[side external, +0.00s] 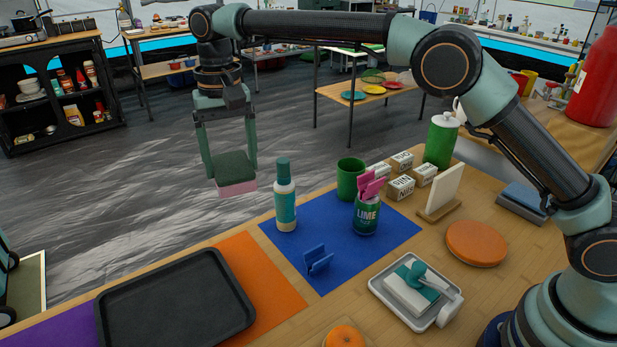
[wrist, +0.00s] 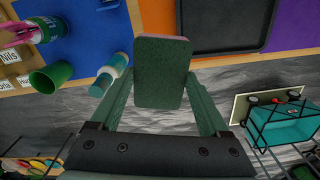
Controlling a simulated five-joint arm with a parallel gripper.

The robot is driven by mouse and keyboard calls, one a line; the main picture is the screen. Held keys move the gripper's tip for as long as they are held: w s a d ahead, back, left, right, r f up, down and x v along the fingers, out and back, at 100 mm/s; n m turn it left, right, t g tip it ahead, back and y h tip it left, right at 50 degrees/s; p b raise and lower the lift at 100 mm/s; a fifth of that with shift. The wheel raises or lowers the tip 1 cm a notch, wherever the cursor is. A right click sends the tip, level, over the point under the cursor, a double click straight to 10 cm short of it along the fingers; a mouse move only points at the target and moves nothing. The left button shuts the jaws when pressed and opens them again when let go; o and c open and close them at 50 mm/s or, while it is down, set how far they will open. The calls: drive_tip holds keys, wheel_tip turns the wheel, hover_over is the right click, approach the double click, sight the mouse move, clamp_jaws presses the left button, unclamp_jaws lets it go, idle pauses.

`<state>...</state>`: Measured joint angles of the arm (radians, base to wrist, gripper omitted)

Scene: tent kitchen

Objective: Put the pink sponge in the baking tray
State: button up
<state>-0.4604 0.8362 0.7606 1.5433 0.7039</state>
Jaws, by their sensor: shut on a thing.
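The pink sponge (side external: 236,187) has a dark green scouring top and a pink underside. My gripper (side external: 233,170) is shut on it and holds it in the air, beyond the table's far edge at the left of the bottle. In the wrist view the sponge (wrist: 163,75) sits between the two fingers, its green face toward the camera and a thin pink edge showing. The black baking tray (side external: 172,308) lies on the table at the lower left, partly on an orange mat, and looks empty. Part of the tray (wrist: 222,22) also shows at the top of the wrist view.
A white and teal bottle (side external: 285,200) stands on the blue mat (side external: 335,262), near the sponge. The mat also holds a green cup (side external: 350,178), a LIME can (side external: 367,215) and a small blue holder (side external: 318,260).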

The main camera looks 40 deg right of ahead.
drive_tip(key=s+a+n, duration=0.3)
drive_tip(key=s+a, duration=0.4)
drive_tip(key=a, duration=0.4)
approach(210, 310)
drive_tip(key=shift+f, duration=2.6)
drive_tip(key=shift+f, duration=0.15)
drive_tip(key=o, duration=1.2)
drive_tip(key=shift+c, duration=0.2)
